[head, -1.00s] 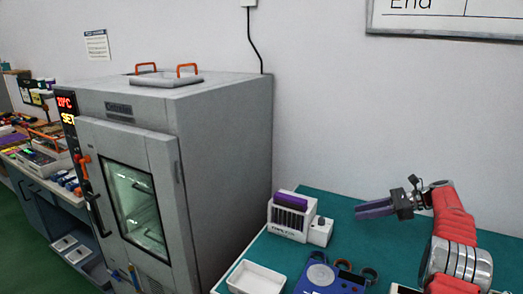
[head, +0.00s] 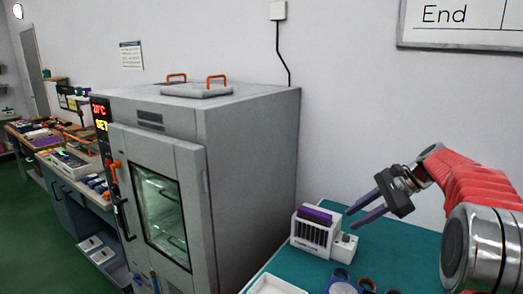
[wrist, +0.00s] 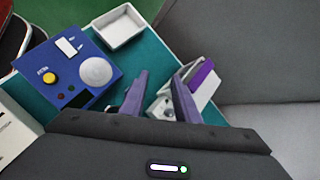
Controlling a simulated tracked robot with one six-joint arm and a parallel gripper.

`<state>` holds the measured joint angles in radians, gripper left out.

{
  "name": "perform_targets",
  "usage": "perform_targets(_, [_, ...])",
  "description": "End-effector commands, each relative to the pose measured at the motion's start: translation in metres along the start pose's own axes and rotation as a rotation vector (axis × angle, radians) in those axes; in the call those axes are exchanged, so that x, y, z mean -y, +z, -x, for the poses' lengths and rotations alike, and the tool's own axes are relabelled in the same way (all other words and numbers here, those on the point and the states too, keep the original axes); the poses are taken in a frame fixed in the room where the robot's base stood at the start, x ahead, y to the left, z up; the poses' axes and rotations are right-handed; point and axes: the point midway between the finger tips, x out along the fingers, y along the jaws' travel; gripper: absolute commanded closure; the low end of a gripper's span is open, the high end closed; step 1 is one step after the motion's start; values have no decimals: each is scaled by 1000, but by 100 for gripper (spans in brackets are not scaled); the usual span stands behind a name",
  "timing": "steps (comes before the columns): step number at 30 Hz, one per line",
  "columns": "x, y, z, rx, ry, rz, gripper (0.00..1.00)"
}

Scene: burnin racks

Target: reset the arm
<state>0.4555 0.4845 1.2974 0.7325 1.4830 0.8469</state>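My gripper (head: 352,218) is at the right of the head view, above the teal table top (head: 398,243). Its two dark purple fingers are apart with nothing between them. The red and silver arm is bent behind it. In the wrist view the two fingers (wrist: 159,82) also stand apart over the table. A white slotted rack with a purple item (head: 313,227) stands left of and below the fingers. In the wrist view the rack (wrist: 207,88) is partly hidden behind the right finger.
A large grey oven (head: 250,150) with a glass door stands left of the table. A blue box with a yellow button (wrist: 68,70) and a white tray (wrist: 119,27) lie on the table. A cluttered bench (head: 62,168) runs along the wall at the far left.

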Motion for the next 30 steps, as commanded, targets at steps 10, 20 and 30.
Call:
perform_targets(10, [-45, 64, 0, -143, 58, 246, 71])
perform_targets(20, [-100, 108, -1, -267, 121, 495, 71])
perform_targets(30, [-164, 139, -2, -387, 193, 765, 71])
